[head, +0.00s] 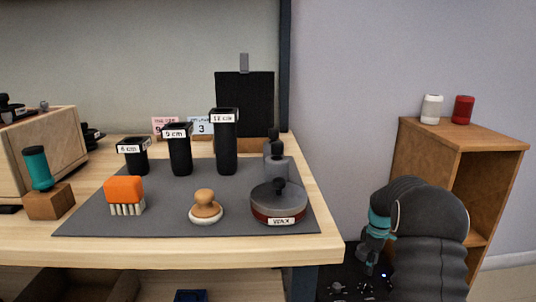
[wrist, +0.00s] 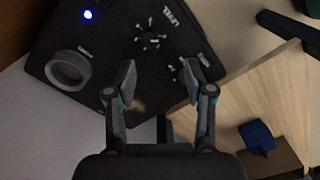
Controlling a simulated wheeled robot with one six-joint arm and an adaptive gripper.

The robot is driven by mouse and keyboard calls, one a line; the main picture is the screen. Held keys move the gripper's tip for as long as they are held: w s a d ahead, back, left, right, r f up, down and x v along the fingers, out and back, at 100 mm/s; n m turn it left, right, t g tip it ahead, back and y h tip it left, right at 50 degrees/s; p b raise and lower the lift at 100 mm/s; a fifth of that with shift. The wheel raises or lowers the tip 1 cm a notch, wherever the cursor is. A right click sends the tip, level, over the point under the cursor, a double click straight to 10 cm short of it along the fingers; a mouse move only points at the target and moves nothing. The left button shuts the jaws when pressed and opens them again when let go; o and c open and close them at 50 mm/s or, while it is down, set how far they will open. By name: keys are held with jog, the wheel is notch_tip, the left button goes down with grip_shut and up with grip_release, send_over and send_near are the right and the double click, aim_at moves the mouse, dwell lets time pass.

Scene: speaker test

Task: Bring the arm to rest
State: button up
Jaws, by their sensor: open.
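My arm (head: 425,235) is folded at the lower right of the head view, to the right of the table and in front of the wooden shelf unit. My gripper (wrist: 160,82) shows in the wrist view with its two fingers apart and nothing between them. It points down over the dark top of my own base, clear of the table. In the head view its fingertips are not clearly seen.
The shelf unit (head: 430,150) carries a white can (head: 431,109) and a red can (head: 463,109).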

jog(key=s+a+r+m+t+p, duration=0.1)
jog(key=s+a+r, duration=0.5)
jog(key=s, duration=0.6)
jog(key=s+a+r+m+t+p, duration=0.1)
jog(key=s+a+r+m+t, duration=0.2)
jog(key=s+a+r+m, duration=0.3)
jog(key=s+a+r+m+t+p, duration=0.1)
jog(key=s+a+r+m+p, duration=0.1)
jog(key=s+a+r, duration=0.5)
jog(key=s+r+m, duration=0.1)
jog(key=s+r, duration=0.4)
jog(key=s, duration=0.6)
jog(key=shift+s+r+m+t, duration=0.3)
jog(key=shift+s+t, duration=0.05)
jog(key=shift+t, duration=0.05)
jog(key=shift+d, duration=0.1)
